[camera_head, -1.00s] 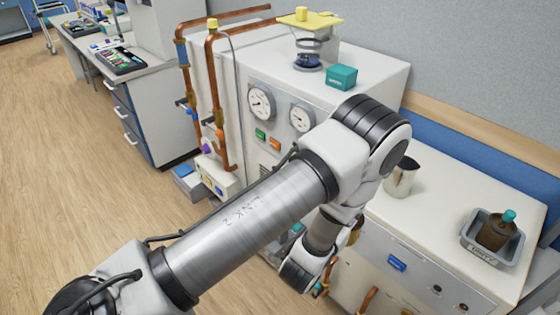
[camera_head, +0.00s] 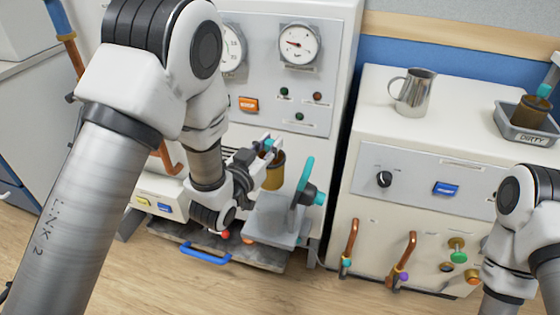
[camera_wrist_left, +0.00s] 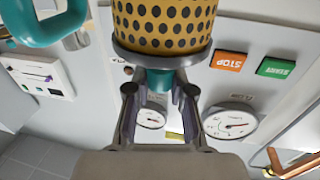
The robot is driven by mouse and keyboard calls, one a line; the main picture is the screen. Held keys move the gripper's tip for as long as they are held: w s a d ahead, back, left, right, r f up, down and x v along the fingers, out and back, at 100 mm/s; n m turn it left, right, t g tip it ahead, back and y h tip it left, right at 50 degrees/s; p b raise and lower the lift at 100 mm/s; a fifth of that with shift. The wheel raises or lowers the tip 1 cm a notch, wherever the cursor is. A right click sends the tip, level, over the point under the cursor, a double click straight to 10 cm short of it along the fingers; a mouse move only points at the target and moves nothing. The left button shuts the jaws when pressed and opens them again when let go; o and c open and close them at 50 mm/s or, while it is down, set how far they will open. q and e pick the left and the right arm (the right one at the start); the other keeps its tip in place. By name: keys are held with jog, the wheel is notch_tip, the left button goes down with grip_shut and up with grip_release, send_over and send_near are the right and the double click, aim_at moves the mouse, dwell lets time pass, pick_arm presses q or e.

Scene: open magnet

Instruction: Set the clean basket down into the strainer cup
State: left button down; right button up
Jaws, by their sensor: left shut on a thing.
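My left gripper (camera_head: 266,146) is shut on the teal knob of a clean basket (camera_head: 273,170), which hangs in the air. In the left wrist view the basket (camera_wrist_left: 165,28) is golden with dark round holes and a grey rim; its teal knob (camera_wrist_left: 165,80) sits between the fingers (camera_wrist_left: 158,92). Below and right of the basket is a grey housing (camera_head: 268,222) with a teal-handled part (camera_head: 304,190) standing upright. The cup's opening is not clearly visible, so I cannot tell how the basket lines up with it. My right arm shows at the right edge, its gripper out of view.
A grey tray (camera_head: 512,128) marked DIRTY holds a brown basket (camera_head: 530,112) on the right cabinet. A metal pitcher (camera_head: 415,92) stands beside it. Gauges and buttons face the gripper from the panel behind. Copper pipes (camera_head: 405,258) protrude low on the right cabinet.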

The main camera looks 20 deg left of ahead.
pick_arm(q)
jog(key=shift+w+d+f, duration=0.1)
jog(key=shift+w+f, duration=0.15)
jog(key=shift+r, duration=0.1)
jog(key=shift+s+f, duration=0.2)
jog(key=shift+f+b, duration=0.3)
jog(key=shift+b, duration=0.2)
jog(key=shift+w+f+b, duration=0.1)
jog(key=shift+f+b, duration=0.6)
jog(key=shift+f, duration=0.25)
notch_tip(320, 180, down, 6)
jog(key=b, duration=0.4)
jog(key=shift+f+b, duration=0.1)
jog(key=shift+b, duration=0.25)
jog(key=shift+f+b, duration=0.35)
jog(key=shift+f, duration=0.15)
pick_arm(e)
notch_tip(320, 180, down, 8)
jog(key=shift+w+f, duration=0.15)
jog(key=shift+f, duration=0.05)
pick_arm(q)
jog(key=shift+r, duration=0.1)
pick_arm(e)
jog(key=shift+r, duration=0.2)
